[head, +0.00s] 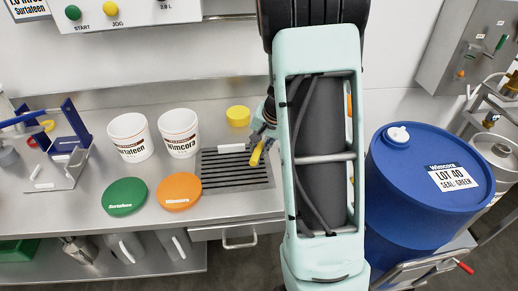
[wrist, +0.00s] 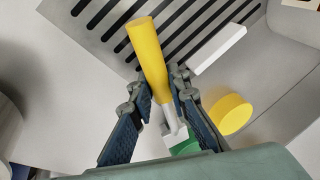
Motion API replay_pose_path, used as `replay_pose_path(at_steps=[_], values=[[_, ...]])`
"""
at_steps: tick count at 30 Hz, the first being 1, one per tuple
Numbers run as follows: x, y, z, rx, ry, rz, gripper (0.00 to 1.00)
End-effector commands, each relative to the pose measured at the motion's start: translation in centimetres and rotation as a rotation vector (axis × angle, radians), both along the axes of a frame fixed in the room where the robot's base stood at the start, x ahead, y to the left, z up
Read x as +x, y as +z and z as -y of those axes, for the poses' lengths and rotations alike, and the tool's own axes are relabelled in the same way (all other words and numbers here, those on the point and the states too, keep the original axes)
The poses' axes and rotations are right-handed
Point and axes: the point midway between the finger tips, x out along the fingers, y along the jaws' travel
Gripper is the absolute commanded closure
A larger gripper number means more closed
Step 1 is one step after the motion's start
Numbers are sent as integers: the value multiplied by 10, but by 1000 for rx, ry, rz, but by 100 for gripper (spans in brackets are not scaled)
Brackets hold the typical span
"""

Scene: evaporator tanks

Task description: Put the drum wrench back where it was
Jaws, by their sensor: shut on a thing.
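The drum wrench has a yellow handle (head: 257,154) and a pale grey metal end. My gripper (head: 268,132) is shut on the wrench and holds it over the right side of the slotted drain grate (head: 237,183). In the wrist view the yellow handle (wrist: 147,52) sticks out beyond the fingers of my gripper (wrist: 157,88), with the grey end between them, nearer the palm. A small green part shows by that end; I cannot tell what it belongs to. The head view partly hides the wrench behind my gripper. I cannot tell whether it touches the grate.
A white block (head: 231,148) lies at the grate's back edge, with a yellow lid (head: 238,116) behind. Two white tubs (head: 180,134), a green lid (head: 124,197) and an orange lid (head: 179,192) stand left. A blue drum (head: 412,190) stands right. A blue-handled metal rack (head: 62,165) is far left.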

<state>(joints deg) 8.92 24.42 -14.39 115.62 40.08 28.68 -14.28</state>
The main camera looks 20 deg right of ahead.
Motion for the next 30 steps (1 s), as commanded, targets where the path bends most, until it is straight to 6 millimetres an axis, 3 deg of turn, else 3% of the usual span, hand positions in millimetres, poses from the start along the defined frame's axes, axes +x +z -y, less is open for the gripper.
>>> replay_pose_path(at_steps=[8, 9, 13, 25, 30], values=[[1, -2, 0, -1, 1, 2, 100], [0, -2, 0, 0, 1, 1, 82], [0, -1, 0, 0, 1, 0, 68], [0, 4, 0, 0, 1, 1, 67], [-10, 34, 3, -1, 0, 4, 67]])
